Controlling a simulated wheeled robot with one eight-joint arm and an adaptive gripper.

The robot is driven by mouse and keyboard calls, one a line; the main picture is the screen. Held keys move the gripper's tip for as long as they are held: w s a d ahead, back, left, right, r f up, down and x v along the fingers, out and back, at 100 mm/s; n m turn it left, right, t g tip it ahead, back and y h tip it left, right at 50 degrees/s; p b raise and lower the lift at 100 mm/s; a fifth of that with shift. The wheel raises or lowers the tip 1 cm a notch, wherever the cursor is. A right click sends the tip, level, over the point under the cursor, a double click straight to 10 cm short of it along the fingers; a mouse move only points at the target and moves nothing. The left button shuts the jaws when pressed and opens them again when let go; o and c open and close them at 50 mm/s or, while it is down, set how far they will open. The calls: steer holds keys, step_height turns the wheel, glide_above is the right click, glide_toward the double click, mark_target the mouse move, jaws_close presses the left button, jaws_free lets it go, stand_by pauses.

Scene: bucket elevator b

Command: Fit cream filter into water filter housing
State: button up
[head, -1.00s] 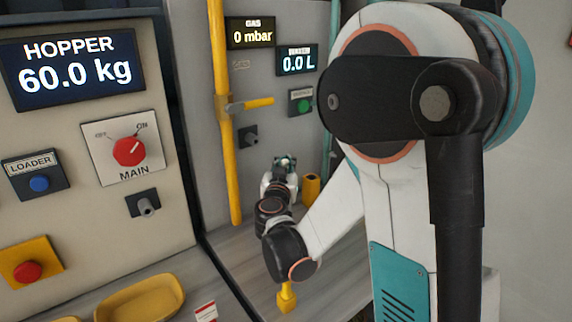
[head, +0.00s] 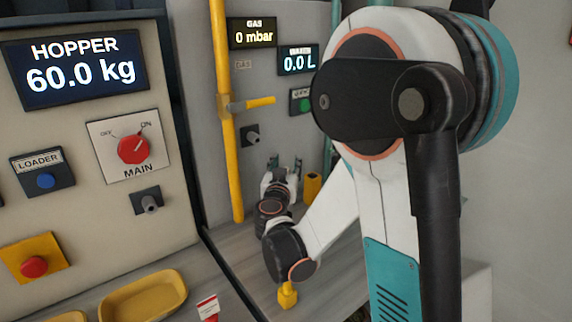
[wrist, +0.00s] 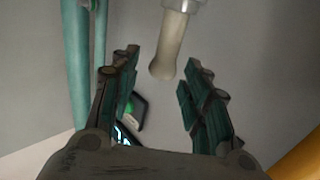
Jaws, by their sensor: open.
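The cream filter (wrist: 172,42) shows at the top of the wrist view as a pale cylinder with a wider rounded end towards me. Its far end meets a pale, clear-looking collar (wrist: 188,4), apparently the water filter housing, mostly cut off by the top edge. I cannot tell how deeply the filter sits in it. My gripper (wrist: 158,100) is open and empty, with the filter's near end beyond and apart from the fingers. In the head view my gripper (head: 285,166) points up before the grey panel; filter and housing cannot be made out there.
A yellow pipe (head: 225,120) with a lever handle (head: 260,102) stands left of my gripper. A yellow cylinder (head: 313,184) stands close on its right. A teal pipe (wrist: 77,60) runs along the wrist view's left. Yellow trays (head: 145,298) lie at front left.

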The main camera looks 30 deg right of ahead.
steer(key=v, duration=0.8)
stand_by(0.4)
steer(key=shift+p, duration=0.35)
